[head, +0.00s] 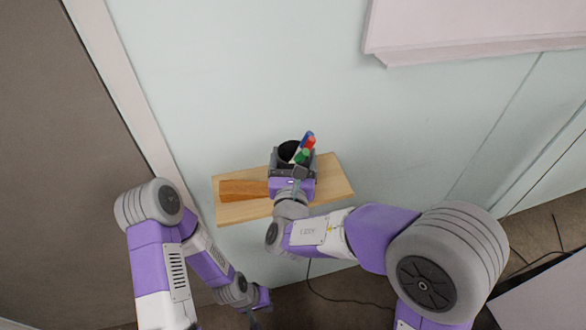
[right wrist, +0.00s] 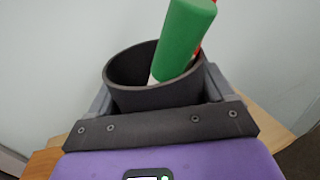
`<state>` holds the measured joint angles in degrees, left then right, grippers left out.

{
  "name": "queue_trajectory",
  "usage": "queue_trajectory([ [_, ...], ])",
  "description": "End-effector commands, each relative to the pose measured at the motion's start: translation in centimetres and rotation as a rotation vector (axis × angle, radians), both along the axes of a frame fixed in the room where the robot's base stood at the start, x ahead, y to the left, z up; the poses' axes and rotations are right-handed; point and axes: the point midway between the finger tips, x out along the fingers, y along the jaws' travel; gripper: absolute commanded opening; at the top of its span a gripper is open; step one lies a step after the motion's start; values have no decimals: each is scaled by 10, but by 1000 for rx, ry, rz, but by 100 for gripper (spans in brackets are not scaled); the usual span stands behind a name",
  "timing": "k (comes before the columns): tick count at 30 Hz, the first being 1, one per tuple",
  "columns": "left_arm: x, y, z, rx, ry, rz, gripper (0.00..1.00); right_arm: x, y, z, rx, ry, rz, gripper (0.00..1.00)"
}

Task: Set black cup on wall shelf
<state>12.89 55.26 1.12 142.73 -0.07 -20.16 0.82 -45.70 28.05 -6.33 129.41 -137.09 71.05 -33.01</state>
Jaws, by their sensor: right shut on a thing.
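The black cup (head: 289,151) is between the fingers of my right gripper (head: 292,167), which is shut on it. In the right wrist view the cup (right wrist: 150,92) looks roughly upright, its round mouth open, with a green marker (right wrist: 184,40) and other pens standing in it. The wooden wall shelf (head: 334,178) lies under the cup and gripper in the head view. Whether the cup's bottom touches the shelf is hidden. My left gripper (head: 258,304) hangs low, away from the shelf, and its fingers are barely visible.
A brown wooden block (head: 243,190) lies on the left part of the shelf, close beside my right gripper. The right part of the shelf is clear. A pale cabinet or panel (head: 470,25) sticks out from the wall at upper right. A dark cable (head: 330,296) runs along the floor.

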Motion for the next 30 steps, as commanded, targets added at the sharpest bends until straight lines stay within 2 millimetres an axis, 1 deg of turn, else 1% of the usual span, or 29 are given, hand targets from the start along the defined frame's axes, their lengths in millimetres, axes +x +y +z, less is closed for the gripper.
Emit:
queue_trajectory([
  [6, 0, 0, -9, 0, -1, 0, 0, 0, 0, -32, -3, 3, 0, 47],
  [8, 0, 0, -9, 0, -1, 0, 0, 0, 0, -35, -1, 1, 0, 47],
  [14, 0, 0, -8, 0, -1, 0, 0, 0, 0, -33, 1, 0, 0, 47],
  [18, 0, 0, -12, 0, -1, 0, 0, 0, 0, -37, 1, 0, 0, 47],
  [19, 0, 0, -12, 0, -1, 0, 0, 0, 0, -37, 0, 1, 0, 84],
  [22, 0, 0, -11, 0, -1, 0, 0, 0, 0, -36, 0, 2, 0, 100],
  [30, 0, 0, -10, 0, -1, 0, 0, 0, 0, -35, 0, 2, 0, 100],
])
